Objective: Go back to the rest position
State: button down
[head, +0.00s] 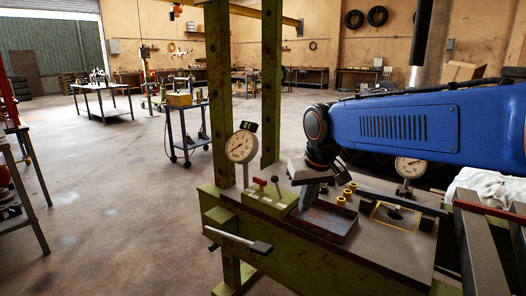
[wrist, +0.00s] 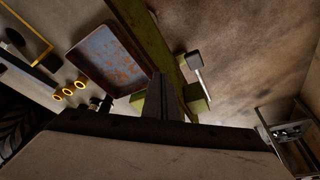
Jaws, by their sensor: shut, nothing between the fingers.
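My gripper (head: 308,197) hangs over the green press bench, above the left end of a rusty shallow tray (head: 328,222). In the wrist view the fingers (wrist: 161,97) are together, with nothing between them. The tray (wrist: 105,60) shows there beyond the fingers and looks empty. Several small brass rings (head: 346,194) lie beside the tray, and they also show in the wrist view (wrist: 69,91). My blue arm reaches in from the right and hides part of the bench behind it.
A dial gauge (head: 241,148) and a small lever box (head: 270,198) stand close left of my gripper. Tall green posts (head: 219,90) rise behind. A second gauge (head: 410,167) and a yellow-outlined square (head: 379,222) are to the right. Open floor (head: 120,220) lies left.

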jog(key=s+d+f+m, duration=0.1)
jog(key=s+d+f, duration=0.2)
jog(key=s+d, duration=0.3)
jog(key=s+d+f+m, duration=0.1)
jog(key=s+d+f, duration=0.3)
jog(key=s, duration=0.6)
jog(key=s+d+f+m+t+h, duration=0.1)
jog(key=s+d+f, duration=0.2)
jog(key=s+d, duration=0.4)
jog(key=shift+s+d+f, duration=0.25)
jog(key=shift+s+d, duration=0.05)
jog(key=shift+s, duration=0.1)
